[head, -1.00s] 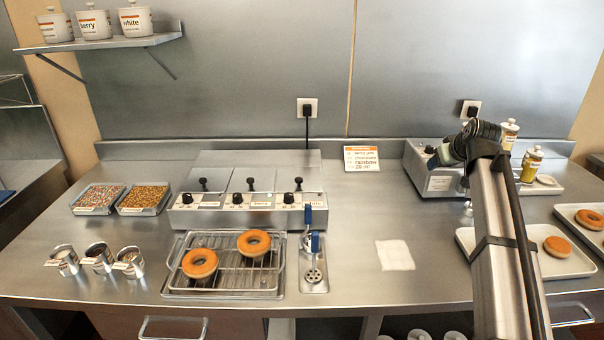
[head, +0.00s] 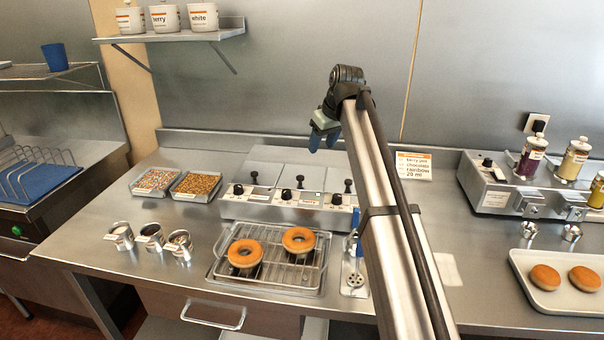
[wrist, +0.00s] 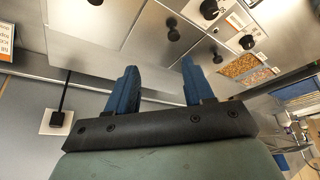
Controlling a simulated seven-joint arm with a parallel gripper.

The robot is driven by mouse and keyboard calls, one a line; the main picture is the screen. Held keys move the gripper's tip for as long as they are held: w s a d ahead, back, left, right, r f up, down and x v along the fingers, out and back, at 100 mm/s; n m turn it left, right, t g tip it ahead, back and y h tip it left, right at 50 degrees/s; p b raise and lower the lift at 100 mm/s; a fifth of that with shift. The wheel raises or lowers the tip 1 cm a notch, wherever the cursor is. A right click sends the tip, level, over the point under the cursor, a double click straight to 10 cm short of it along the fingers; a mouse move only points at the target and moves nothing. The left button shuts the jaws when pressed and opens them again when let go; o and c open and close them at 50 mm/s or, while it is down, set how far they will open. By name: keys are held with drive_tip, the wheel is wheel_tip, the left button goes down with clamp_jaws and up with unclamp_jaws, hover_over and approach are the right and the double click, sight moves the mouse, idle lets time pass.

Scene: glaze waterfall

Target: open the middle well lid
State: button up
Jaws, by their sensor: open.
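The warmer box (head: 280,210) has three flat metal lids with black knobs, all shut. The middle well lid (head: 296,166) has its knob (head: 299,181) upright near its front edge. In the wrist view the middle lid (wrist: 150,47) and its knob (wrist: 173,34) lie beyond my fingertips. My gripper (head: 323,136) has blue fingers and is above the back right of the box, apart from the lids. In the wrist view my gripper (wrist: 157,72) is open with nothing between its fingers.
A sign card (head: 413,167) and a dispenser unit (head: 484,200) are to the right. A wall plug (wrist: 57,119) with a cord is close behind the box.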

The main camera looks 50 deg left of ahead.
drive_tip(key=s+a, duration=0.1)
drive_tip(key=s, duration=0.1)
approach(300, 176)
drive_tip(key=x, duration=0.8)
drive_tip(key=shift+d, duration=0.1)
clamp_jaws()
idle(0.5)
